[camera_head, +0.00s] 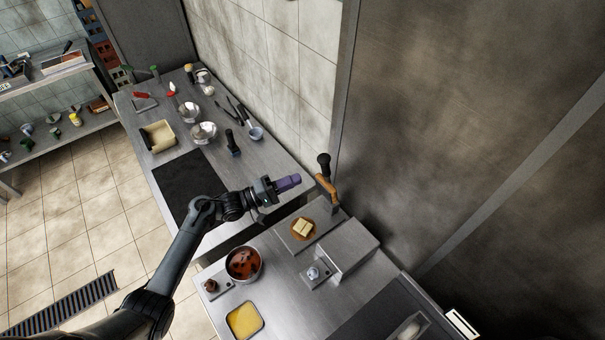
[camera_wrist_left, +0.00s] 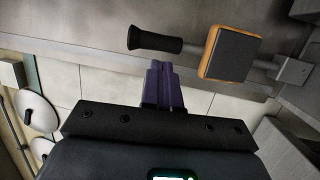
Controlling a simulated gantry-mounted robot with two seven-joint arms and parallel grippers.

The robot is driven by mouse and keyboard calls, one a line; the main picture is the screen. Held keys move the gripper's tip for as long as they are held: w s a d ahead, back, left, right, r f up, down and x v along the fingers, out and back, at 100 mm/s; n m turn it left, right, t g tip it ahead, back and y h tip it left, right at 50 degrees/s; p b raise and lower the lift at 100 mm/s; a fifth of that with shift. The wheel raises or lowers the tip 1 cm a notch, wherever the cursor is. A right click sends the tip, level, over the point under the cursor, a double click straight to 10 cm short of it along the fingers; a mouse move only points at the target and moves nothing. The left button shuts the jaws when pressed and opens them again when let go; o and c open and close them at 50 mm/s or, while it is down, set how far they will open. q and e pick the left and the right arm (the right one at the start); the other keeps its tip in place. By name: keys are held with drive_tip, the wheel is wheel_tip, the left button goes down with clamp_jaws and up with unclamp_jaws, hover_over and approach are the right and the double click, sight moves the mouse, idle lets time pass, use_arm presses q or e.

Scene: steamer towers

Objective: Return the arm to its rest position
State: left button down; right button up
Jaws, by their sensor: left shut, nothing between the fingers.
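My left arm reaches in from the lower left in the head view. Its gripper (camera_head: 290,182) is shut and empty, with purple fingers pressed together. It is held above the far steel counter near the wall, left of an orange-and-black tool with a dark handle (camera_head: 327,188). In the left wrist view the purple fingers (camera_wrist_left: 162,86) point at the wall, and the tool's orange-edged dark block (camera_wrist_left: 230,54) shows right of them. My right gripper is not in either view.
The steel counter (camera_head: 222,178) holds metal bowls (camera_head: 203,132), a tan tray (camera_head: 158,136) and a black mat. The near counter has a pot of red food (camera_head: 243,264), a yellow tray (camera_head: 245,320) and a board with food (camera_head: 303,228).

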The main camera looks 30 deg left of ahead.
use_arm(q)
drive_tip(key=s+a+f+p, duration=0.2)
drive_tip(key=s+a+f, duration=0.15)
drive_tip(key=s, duration=0.65)
drive_tip(key=s+d+r+m+g+y+p, duration=0.15)
drive_tip(key=s+d+p, duration=0.3)
drive_tip(key=d, duration=0.45)
drive_tip(key=s+d+r+m+g+y+p, duration=0.1)
drive_tip(key=s+d+m+g+y+p, duration=0.15)
drive_tip(key=s+d, duration=0.4)
drive_tip(key=s+a+r+m+g+y+p, duration=0.2)
drive_tip(key=s+r+m+g+y, duration=0.4)
drive_tip(key=s, duration=0.4)
drive_tip(key=shift+s+a+r+m+g+y, duration=0.15)
drive_tip(key=shift+a+m+g+y, duration=0.2)
drive_tip(key=shift+m+g+y, duration=0.7)
